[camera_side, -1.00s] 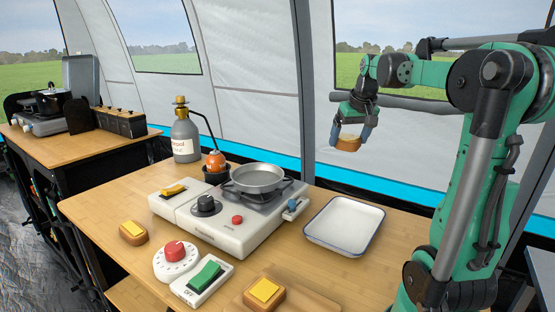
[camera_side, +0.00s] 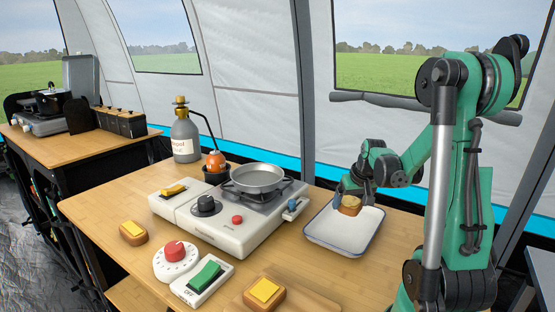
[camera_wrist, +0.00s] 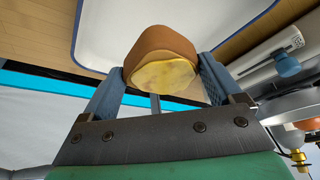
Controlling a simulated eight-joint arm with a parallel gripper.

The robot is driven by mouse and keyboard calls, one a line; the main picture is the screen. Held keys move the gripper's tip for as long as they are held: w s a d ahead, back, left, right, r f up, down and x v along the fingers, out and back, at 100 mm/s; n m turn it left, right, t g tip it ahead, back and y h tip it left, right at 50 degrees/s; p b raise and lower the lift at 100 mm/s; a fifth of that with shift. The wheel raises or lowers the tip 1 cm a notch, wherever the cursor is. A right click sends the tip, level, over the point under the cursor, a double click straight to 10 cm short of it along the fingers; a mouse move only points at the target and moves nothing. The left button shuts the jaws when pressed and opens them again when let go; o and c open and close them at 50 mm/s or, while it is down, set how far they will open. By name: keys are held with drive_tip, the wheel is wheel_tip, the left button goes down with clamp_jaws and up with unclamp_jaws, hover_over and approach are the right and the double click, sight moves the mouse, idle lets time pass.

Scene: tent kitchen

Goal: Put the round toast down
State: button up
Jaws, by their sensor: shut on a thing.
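The round toast (camera_side: 350,205) is a brown-crusted piece with a pale yellow top. My gripper (camera_side: 353,198) is shut on it over the white blue-rimmed tray (camera_side: 330,240). In the wrist view the toast (camera_wrist: 160,58) sits between the two blue fingers of my gripper (camera_wrist: 162,82), its yellow face tilted toward the camera. The tray (camera_wrist: 95,35) shows behind it there. I cannot tell whether the toast touches the tray.
A stove (camera_side: 225,230) with a pan (camera_side: 258,178) stands left of the tray. Buttered toasts lie at the front (camera_side: 265,291) and left (camera_side: 133,232). A red dial (camera_side: 175,252) and green switch (camera_side: 205,277) sit near the front. The tray's visible floor is empty.

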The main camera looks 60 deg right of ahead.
sight(348, 228)
drive_tip(key=shift+f, duration=2.55)
drive_tip(key=shift+f, duration=0.1)
drive_tip(key=o, duration=1.1)
drive_tip(key=v, duration=1.2)
drive_tip(key=w+a+n+t+y, duration=0.1)
drive_tip(key=w+a+n, duration=0.2)
drive_tip(key=a, duration=0.5)
drive_tip(key=w+a+r+n+t+y, duration=0.1)
drive_tip(key=w+a+n, duration=0.2)
drive_tip(key=a, duration=0.5)
drive_tip(key=w+a+n+t+y, duration=0.1)
drive_tip(key=w+a+n+t, duration=0.1)
drive_tip(key=a, duration=0.7)
drive_tip(key=shift+w+r+n, duration=0.4)
drive_tip(key=shift+w+n, duration=0.35)
drive_tip(key=shift+n, duration=0.05)
